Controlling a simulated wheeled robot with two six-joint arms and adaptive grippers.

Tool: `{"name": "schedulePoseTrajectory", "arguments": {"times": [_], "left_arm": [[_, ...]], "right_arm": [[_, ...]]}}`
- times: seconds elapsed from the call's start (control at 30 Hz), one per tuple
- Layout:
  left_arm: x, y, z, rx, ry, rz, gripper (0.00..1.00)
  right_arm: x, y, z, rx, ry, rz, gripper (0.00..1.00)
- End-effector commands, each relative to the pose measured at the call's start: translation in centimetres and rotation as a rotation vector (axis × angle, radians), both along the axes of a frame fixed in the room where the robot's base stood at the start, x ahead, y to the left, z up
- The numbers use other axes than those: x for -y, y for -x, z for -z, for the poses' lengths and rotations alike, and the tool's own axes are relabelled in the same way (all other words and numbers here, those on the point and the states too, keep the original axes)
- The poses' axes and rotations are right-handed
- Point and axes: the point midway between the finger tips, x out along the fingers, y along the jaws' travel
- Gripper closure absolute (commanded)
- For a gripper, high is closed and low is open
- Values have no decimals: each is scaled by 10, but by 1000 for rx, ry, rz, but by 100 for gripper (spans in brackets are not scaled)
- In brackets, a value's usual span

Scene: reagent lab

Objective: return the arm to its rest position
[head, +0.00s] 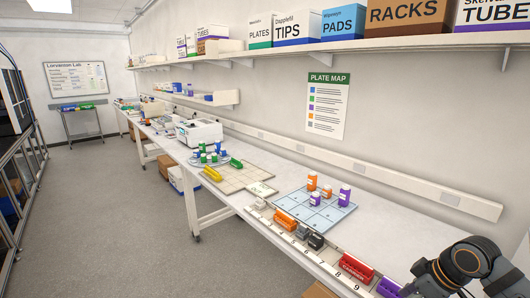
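Part of my arm (472,262), dark grey with orange rings, shows at the bottom right corner, over the near end of the bench (232,205). No gripper fingers can be made out on it; its lower end is cut off by the picture edge. My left gripper and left arm are not in view.
Near my arm, a purple block (388,287), red block (356,268) and orange block (285,222) line the bench's front strip. Orange and purple bottles stand on a blue grid mat (296,204). A shelf (300,52) of boxes runs above. The floor (110,220) at left is clear.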

Motion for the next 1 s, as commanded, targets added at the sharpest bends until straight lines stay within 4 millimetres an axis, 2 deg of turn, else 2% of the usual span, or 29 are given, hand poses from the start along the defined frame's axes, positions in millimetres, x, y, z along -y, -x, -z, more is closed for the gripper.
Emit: {"name": "schedulePoseTrajectory", "arguments": {"times": [0.07, 0.3, 0.37, 0.47, 0.6, 0.73, 0.87, 1.0], "left_arm": [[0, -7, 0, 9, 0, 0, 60], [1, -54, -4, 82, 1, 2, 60], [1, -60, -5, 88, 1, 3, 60], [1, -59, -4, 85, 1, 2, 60], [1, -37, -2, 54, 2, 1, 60], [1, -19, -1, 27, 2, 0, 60], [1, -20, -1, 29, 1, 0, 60], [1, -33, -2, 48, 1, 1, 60]], "right_arm": [[-13, 8, 19, -14, -1, 2, 52], [-50, 35, 74, -30, 23, 49, 52], [-61, 44, 86, -30, 27, 71, 52], [-77, 60, 104, -30, 33, 118, 52], [-96, 84, 122, -26, 42, 206, 52], [-107, 107, 131, -23, 51, 312, 52], [-111, 130, 134, -22, 66, 433, 52], [-109, 155, 133, -27, 91, 576, 52]]}}
